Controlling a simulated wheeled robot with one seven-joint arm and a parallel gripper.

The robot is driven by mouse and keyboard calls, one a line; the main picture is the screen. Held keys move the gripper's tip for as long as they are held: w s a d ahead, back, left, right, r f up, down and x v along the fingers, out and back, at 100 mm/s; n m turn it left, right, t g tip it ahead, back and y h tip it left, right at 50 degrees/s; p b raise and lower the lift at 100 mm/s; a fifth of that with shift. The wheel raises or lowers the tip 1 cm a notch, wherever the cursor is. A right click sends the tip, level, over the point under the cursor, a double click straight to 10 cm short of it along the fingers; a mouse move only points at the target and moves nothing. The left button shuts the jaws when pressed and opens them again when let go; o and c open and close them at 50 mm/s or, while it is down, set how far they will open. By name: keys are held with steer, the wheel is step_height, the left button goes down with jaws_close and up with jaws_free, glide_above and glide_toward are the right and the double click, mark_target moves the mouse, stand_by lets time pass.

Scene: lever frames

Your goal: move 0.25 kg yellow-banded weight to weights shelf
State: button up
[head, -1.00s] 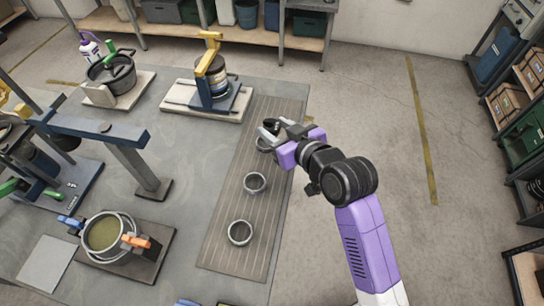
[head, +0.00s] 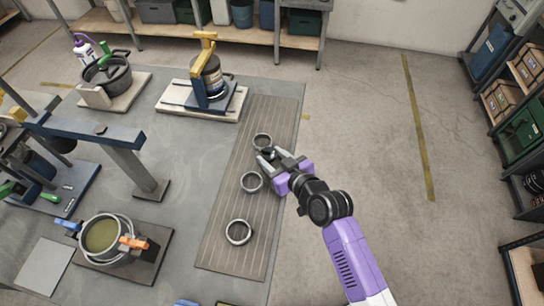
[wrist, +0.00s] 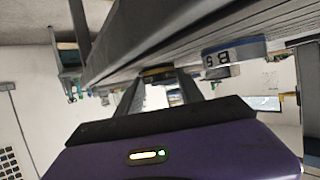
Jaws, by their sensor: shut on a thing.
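My gripper (head: 266,157) is shut over the striped mat, between the far and middle rings. In the wrist view, its two fingers (wrist: 160,92) close on a dark piece with a yellow band, the yellow-banded weight (wrist: 158,72). In the head view the weight (head: 268,153) is a small dark shape between the fingers, mostly hidden. Whether it touches the mat is not clear. I cannot tell which thing is the weights shelf.
A blue-banded marked piece (wrist: 222,58) shows in the wrist view. A yellow-handled press (head: 207,75) stands beyond. Floor to the right is clear.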

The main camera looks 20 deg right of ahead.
steer(key=o, duration=0.9)
steer(key=shift+f, duration=0.15)
steer(key=o, duration=0.4)
steer(key=shift+o, duration=0.2)
steer(key=shift+r, duration=0.25)
steer(key=shift+s, duration=0.35)
steer(key=b+v, duration=0.1)
steer(key=v, duration=1)
steer(key=shift+d+r+b, duration=0.15)
steer(key=shift+b, duration=0.2)
steer(key=shift+s, duration=0.15)
